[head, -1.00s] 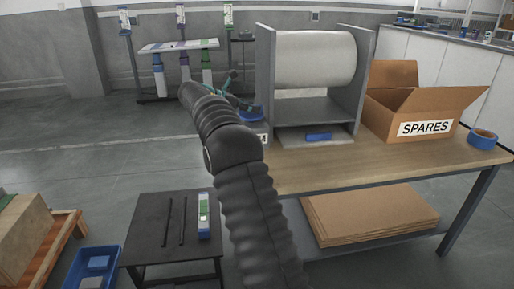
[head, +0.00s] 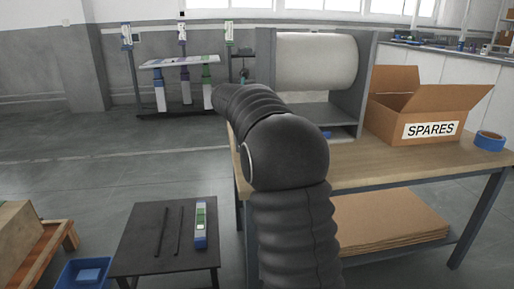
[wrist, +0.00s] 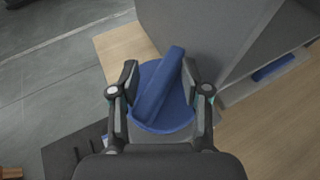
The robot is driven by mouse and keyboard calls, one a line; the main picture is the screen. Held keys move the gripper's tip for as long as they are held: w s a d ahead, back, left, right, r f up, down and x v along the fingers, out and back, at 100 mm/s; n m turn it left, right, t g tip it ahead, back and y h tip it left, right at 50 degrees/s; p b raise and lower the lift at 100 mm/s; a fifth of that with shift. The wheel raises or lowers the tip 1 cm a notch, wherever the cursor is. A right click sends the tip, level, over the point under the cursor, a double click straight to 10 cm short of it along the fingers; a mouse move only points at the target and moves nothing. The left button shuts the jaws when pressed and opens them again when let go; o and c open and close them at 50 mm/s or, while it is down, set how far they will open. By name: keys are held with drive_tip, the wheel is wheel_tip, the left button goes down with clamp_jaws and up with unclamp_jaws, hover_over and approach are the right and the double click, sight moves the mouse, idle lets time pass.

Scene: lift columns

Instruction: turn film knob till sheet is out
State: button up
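The film knob is a blue disc (wrist: 146,118) with a raised blue bar (wrist: 160,85) across it, tilted in the wrist view. My gripper (wrist: 160,77) is open above the knob, one finger on each side of the bar. A gap shows between the left finger and the bar; contact on the right is unclear. In the head view my arm hides the gripper and knob. The white film roll (head: 315,60) sits in the grey dispenser frame (head: 351,105) on the bench. No loose sheet can be made out.
A blue piece (wrist: 272,68) lies in the slot at the dispenser's base. An open SPARES box (head: 425,108) and a blue tape roll (head: 489,141) stand on the wooden bench (head: 385,160). A low black table (head: 150,240) and blue bin (head: 70,276) are at the lower left.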

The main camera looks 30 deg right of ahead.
drive_tip(key=n+t+y+p, duration=0.1)
drive_tip(key=p, duration=0.1)
drive_tip(key=n+y+p, duration=0.1)
drive_tip(key=n+y, duration=0.1)
drive_tip(key=shift+d+r+t+p, duration=0.15)
drive_tip(key=shift+r+t+p, duration=0.2)
drive_tip(key=shift+t, duration=0.05)
drive_tip(key=shift+n+y+p, duration=0.4)
drive_tip(key=shift+y+p, duration=0.1)
drive_tip(key=shift+p, duration=0.1)
drive_tip(key=shift+f+t, duration=0.15)
drive_tip(key=shift+t, duration=0.15)
drive_tip(key=p+v, duration=0.1)
drive_tip(key=v, duration=1.3)
drive_tip(key=s+a+f+m+g, duration=0.1)
drive_tip(key=s+a+f+m, duration=0.1)
drive_tip(key=s+m, duration=0.5)
drive_tip(key=s+a+f+m+g, duration=0.1)
drive_tip(key=s+a+m, duration=0.3)
drive_tip(key=s+m, duration=0.4)
drive_tip(key=shift+s+a+f+m+g+y, duration=0.2)
drive_tip(key=shift+s+f+m+g+y, duration=0.15)
drive_tip(key=shift+s+g, duration=0.3)
